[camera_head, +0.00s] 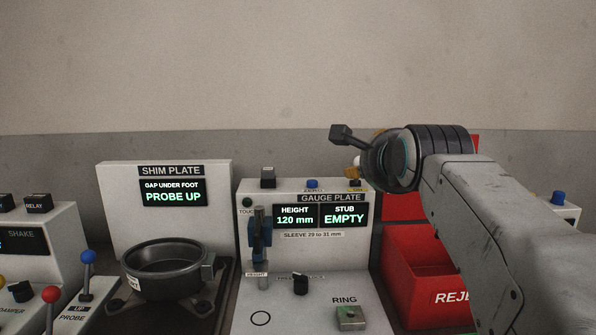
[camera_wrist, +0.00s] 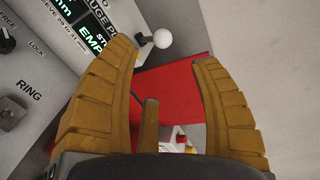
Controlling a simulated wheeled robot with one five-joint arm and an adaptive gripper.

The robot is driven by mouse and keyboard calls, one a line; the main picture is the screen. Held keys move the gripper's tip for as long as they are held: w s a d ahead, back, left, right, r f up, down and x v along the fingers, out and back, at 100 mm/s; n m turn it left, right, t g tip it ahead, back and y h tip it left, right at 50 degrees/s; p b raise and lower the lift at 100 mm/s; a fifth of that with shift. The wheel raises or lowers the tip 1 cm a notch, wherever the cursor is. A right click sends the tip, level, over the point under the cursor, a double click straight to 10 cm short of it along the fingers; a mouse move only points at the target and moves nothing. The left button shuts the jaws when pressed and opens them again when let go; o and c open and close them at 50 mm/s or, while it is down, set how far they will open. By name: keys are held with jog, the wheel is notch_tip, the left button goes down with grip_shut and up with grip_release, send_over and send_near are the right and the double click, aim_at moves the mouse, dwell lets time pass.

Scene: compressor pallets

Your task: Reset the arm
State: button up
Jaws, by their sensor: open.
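My gripper (camera_wrist: 165,65) is open in the wrist view, with two ribbed yellow fingers spread apart and nothing between them. In the head view my grey arm reaches up from the lower right. Its wrist is in front of the right part of the gauge plate station and the red reject bin, and the fingers are mostly hidden behind it. The gauge plate (camera_head: 331,198) reads height 120 mm and stub EMPTY. The shim plate (camera_head: 168,170) on the left reads PROBE UP.
A dark metal ring-shaped part (camera_head: 168,268) sits before the shim plate. The red reject bin (camera_head: 405,270) also shows below my fingers in the wrist view (camera_wrist: 175,95). A white-knobbed lever (camera_wrist: 162,38) is close to the finger tips. Levers and a shake unit (camera_head: 35,240) stand far left.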

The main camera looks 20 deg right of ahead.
jog(key=s+a+f+n+g+y+p, duration=0.1)
jog(key=s+a+f+n+g+p, duration=0.2)
jog(key=s+n+p, duration=0.4)
jog(key=s+a+f+n+g+y+p, duration=0.1)
jog(key=s+a+f+n+g+p, duration=0.2)
jog(key=s+n+p, duration=0.5)
jog(key=s+a+f+n+g+y+p, duration=0.2)
jog(key=s+a+f+n+g+p, duration=0.2)
jog(key=s+a+n+p, duration=0.2)
jog(key=s+n+p, duration=0.1)
jog(key=s+n, duration=0.1)
jog(key=s, duration=0.1)
jog(key=shift+a+p, duration=0.25)
jog(key=shift+p, duration=0.05)
jog(key=shift+w, duration=0.1)
